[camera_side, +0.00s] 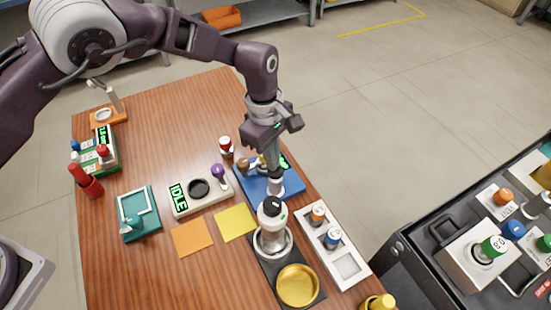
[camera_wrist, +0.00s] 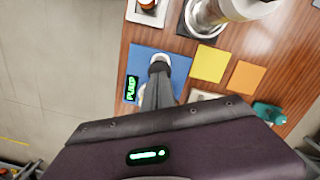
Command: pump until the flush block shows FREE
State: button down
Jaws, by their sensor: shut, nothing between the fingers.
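The flush block (camera_side: 256,190) is a blue slab on the wooden table, and it also shows in the wrist view (camera_wrist: 181,64). Its small dark display (camera_wrist: 131,89) reads PUMP in green letters. In the side view the display is partly hidden behind my gripper. My gripper (camera_side: 275,180) points down over the block, shut and empty. In the wrist view the fingers (camera_wrist: 160,78) reach to a pale round-topped part (camera_wrist: 160,59) on the block. I cannot tell whether they touch it.
A tall pale vessel with a black top (camera_side: 270,212) stands close in front of the block. A white tray (camera_side: 348,266) with capped vials lies to the right. A white device reading IDLE (camera_side: 178,198) is to the left, beside yellow (camera_side: 236,222) and orange (camera_side: 192,237) squares.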

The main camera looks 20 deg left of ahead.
jog(key=a, duration=0.2)
jog(key=w+a+r, duration=0.1)
dwell(0.4)
notch_tip(320, 180, up, 7)
jog(key=shift+a, duration=0.3)
jog(key=shift+w, duration=0.1)
dwell(0.6)
jog(key=d+r, duration=0.1)
jog(key=s+d+r, duration=0.1)
jog(key=d, duration=0.1)
jog(key=shift+r, duration=0.25)
jog(key=shift+f, duration=0.15)
